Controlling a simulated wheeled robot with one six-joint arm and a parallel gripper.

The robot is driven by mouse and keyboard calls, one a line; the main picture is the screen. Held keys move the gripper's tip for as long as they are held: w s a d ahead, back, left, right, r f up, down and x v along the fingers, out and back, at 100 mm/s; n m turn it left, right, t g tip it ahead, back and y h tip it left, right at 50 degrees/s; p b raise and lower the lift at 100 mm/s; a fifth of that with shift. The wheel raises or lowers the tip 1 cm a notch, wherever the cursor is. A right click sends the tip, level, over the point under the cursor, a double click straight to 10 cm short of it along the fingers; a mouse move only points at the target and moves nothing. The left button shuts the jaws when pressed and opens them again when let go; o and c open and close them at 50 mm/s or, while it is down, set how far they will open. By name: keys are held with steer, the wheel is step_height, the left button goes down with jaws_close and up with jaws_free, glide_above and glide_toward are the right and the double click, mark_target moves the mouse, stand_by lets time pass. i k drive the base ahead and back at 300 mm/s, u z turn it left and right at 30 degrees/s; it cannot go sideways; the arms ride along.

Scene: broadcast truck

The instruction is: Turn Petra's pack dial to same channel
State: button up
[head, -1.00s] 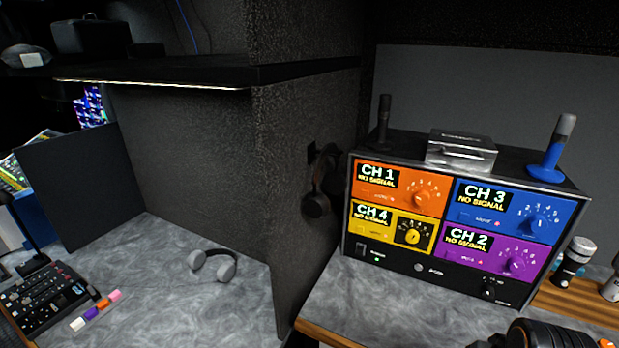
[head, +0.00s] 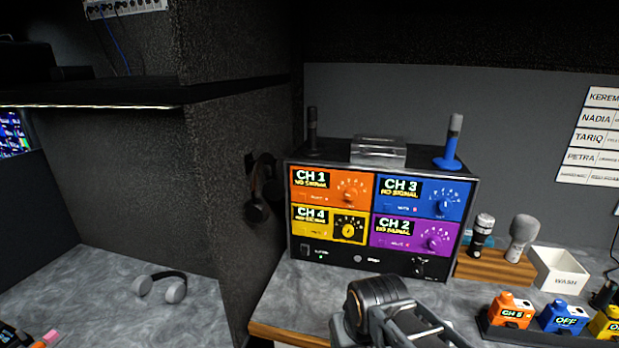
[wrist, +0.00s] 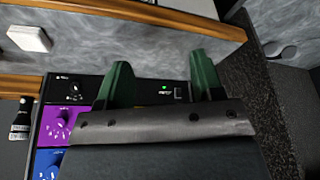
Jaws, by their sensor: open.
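Belt packs stand at the lower right of the head view. I cannot tell which is Petra's. A name sheet (head: 592,137) on the wall lists Petra, with small unreadable text beside her name. My gripper (wrist: 162,78) is open and empty in the wrist view, its green fingers in front of the receiver rack's lower panel. My arm shows at the bottom of the head view, left of the packs.
The receiver rack (head: 360,262) has orange CH 1, blue CH 3, yellow CH 4 and purple CH 2 panels. Microphones (head: 481,232) (head: 521,236) on a wooden stand and a white box (head: 560,272) stand right of it. Grey headphones (head: 160,286) lie on the left counter.

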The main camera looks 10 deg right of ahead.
mark_target(506, 298)
steer(key=u, duration=1.15)
steer(key=k, duration=0.95)
steer(key=z, duration=1.6)
steer(key=i, duration=0.5)
steer(key=z, duration=0.05)
